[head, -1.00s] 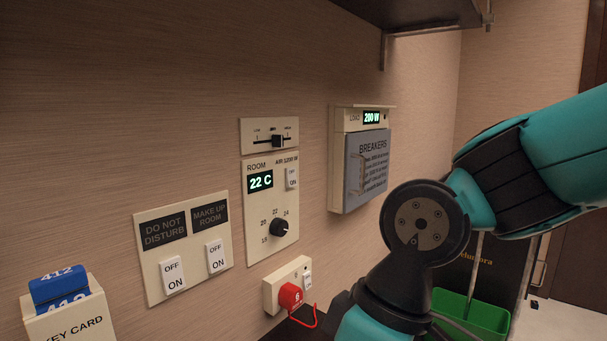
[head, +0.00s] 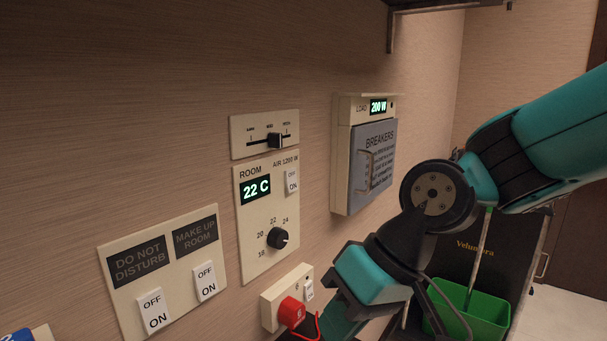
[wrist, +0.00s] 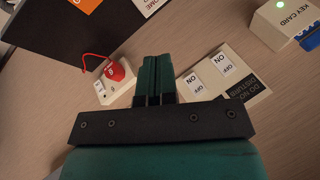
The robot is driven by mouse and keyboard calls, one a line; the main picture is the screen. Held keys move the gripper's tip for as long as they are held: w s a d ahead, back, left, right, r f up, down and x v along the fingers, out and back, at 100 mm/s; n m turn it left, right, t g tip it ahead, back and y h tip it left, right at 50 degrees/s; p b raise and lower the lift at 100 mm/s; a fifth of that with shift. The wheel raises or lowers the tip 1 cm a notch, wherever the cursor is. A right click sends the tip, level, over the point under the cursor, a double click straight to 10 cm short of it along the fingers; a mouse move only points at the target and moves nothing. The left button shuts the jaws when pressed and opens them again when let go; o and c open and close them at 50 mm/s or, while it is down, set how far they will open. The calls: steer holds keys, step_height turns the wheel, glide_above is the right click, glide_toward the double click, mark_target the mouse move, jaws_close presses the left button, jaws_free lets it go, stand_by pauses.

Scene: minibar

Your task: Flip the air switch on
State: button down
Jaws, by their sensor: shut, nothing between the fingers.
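The air switch (head: 292,182) is a small white OFF/ON rocker on the room panel (head: 252,262), right of the "22 C" display and under the "AIR 1200 W" label. Which side is pressed is too small to tell. In the wrist view my gripper (wrist: 157,60) is shut and empty, its two teal fingers together. There it points toward the wall between the red plug and the OFF/ON switches. The air switch is not visible in the wrist view. In the head view my fingertips are not visible; my arm is at the lower right, below and right of the air switch.
A socket (head: 270,309) with a red plug (head: 291,312) and red cord sits below the room panel. A grey breaker box (head: 372,160) is on the right. Two more OFF/ON switches are on the left panel (head: 112,256). A shelf (head: 440,4) overhangs above. A green bin (head: 470,308) stands lower right.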

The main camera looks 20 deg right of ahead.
mark_target(294, 190)
steer(key=w+d+r+m+t+p, duration=0.3)
steer(key=w+d+r+m+t, duration=0.1)
steer(key=w+d+r+m, duration=0.1)
steer(key=w+d+r+m+t+y+p, duration=0.1)
steer(key=w+d+r+m+t+p, duration=0.3)
steer(key=w+m, duration=0.5)
steer(key=w+d+r+t, duration=0.1)
steer(key=d+r, duration=0.1)
steer(key=d, duration=0.1)
steer(key=shift+r+m, duration=0.2)
steer(key=shift+m, duration=0.1)
steer(key=shift+w, duration=0.1)
steer(key=p+x, duration=0.2)
steer(key=x, duration=0.2)
steer(key=r+p+x, duration=0.1)
steer(key=x, duration=0.4)
steer(key=p+x, duration=0.2)
steer(key=x, duration=0.2)
steer(key=shift+w+a+p, duration=0.35)
steer(key=shift+w, duration=0.2)
